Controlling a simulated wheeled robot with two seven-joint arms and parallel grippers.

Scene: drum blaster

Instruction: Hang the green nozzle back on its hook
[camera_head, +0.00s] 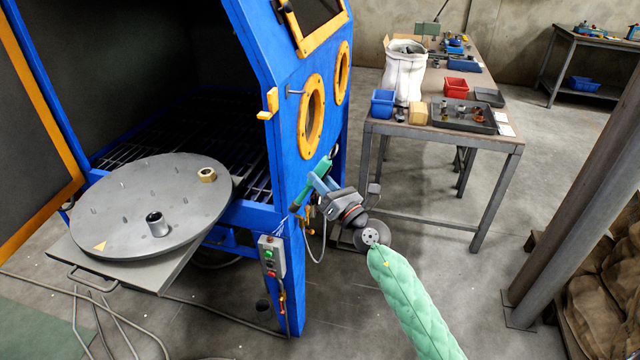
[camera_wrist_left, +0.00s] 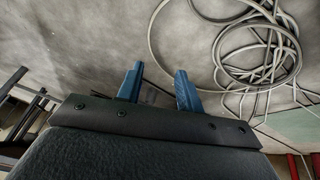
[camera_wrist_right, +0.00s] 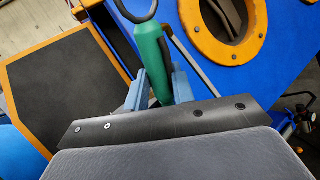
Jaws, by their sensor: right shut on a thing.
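The green nozzle (camera_head: 321,167) is held tilted beside the front of the blue blast cabinet. My right gripper (camera_head: 316,184) is shut on it. In the right wrist view the nozzle (camera_wrist_right: 152,62) stands between the two blue fingers, with a dark curved loop (camera_wrist_right: 136,14) at its far end. A small grey peg (camera_head: 295,92), which looks like the hook, sticks out of the cabinet front above and left of the nozzle. Nothing hangs on it. My left gripper (camera_wrist_left: 160,88) shows only in its own wrist view, open and empty above the floor.
The blue cabinet (camera_head: 292,140) has orange round ports (camera_head: 301,115) and an orange latch (camera_head: 270,103). A round turntable (camera_head: 120,215) stands out at left. A control box (camera_head: 271,256) is below. A workbench (camera_head: 500,142) stands behind; coiled hose (camera_wrist_left: 270,45) lies on the floor.

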